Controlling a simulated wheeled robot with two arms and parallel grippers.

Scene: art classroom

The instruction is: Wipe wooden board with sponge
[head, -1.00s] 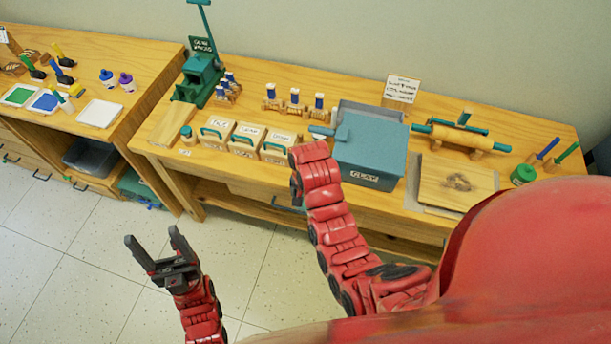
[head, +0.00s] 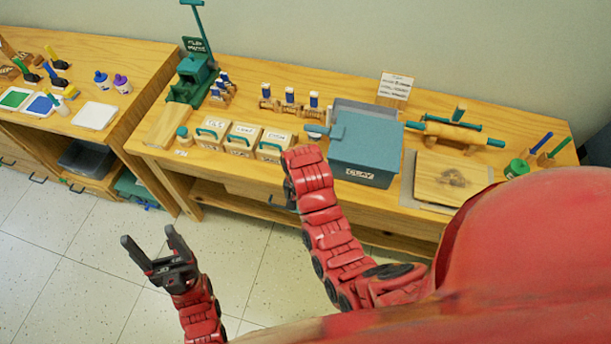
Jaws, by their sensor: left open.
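The wooden board (head: 432,185) lies flat on a grey mat toward the right end of the long table, with a dark smudge on its face. I cannot make out a sponge for sure. My left gripper (head: 147,246) is open and empty, low in front of the table over the floor and far from the board.
On the long table (head: 355,92) stand a blue-grey clay box (head: 367,148), lidded wooden boxes (head: 241,138), a green press (head: 197,75) and a rolling pin (head: 452,132). A second table (head: 110,50) with paints stands at left. The floor (head: 60,270) at lower left is clear.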

